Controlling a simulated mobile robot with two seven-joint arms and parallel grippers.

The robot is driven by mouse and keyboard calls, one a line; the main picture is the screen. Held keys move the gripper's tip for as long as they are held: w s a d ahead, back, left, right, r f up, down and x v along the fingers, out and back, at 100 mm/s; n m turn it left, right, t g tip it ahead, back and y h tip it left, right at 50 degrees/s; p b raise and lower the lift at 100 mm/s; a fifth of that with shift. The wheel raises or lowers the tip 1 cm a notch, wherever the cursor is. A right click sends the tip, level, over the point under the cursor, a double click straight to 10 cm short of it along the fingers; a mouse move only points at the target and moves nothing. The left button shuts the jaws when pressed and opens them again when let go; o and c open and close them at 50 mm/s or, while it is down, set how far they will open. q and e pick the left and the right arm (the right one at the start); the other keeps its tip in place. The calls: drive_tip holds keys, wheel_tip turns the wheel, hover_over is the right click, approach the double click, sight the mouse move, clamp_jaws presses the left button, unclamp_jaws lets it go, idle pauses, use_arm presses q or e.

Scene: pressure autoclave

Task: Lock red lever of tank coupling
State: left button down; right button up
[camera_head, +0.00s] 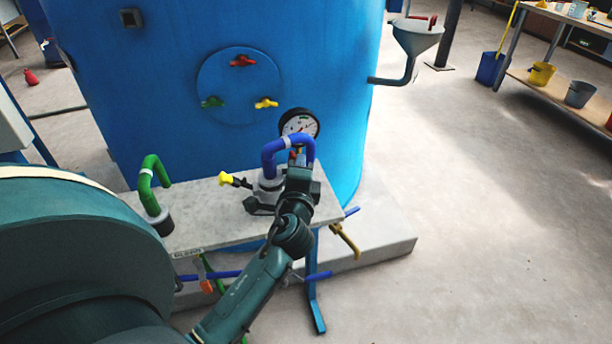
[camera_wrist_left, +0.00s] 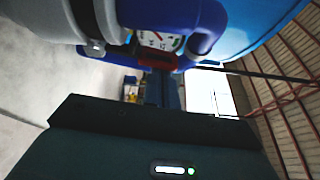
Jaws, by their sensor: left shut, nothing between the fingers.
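The tank coupling (camera_head: 268,188) is a grey fitting on the stone shelf with a blue bent hose (camera_head: 272,153) on top. A yellow-tipped handle (camera_head: 226,178) sticks out on its left. My left gripper (camera_head: 298,160) is at the coupling's right side, by the hose, shut and empty. In the left wrist view a red piece (camera_wrist_left: 157,61), probably the red lever, sits just below the gauge face, close to the gripper's dark fingers (camera_wrist_left: 163,88). I cannot tell whether they touch. In the head view my gripper mostly hides this spot. My right gripper is not in view.
A pressure gauge (camera_head: 300,123) stands right behind the gripper, before the large blue tank (camera_head: 160,90). A green hose (camera_head: 153,175) rises from the left of the stone shelf (camera_head: 210,215). Red, green and yellow knobs sit on the tank's round plate.

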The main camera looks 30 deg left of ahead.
use_arm(q)
drive_tip(key=shift+s+a+r+n+t+b, duration=0.1)
drive_tip(key=shift+s+a+n+t+b, duration=0.35)
drive_tip(key=shift+n+b, duration=0.55)
drive_tip(key=shift+s+y, duration=0.1)
drive_tip(key=shift+y, duration=0.3)
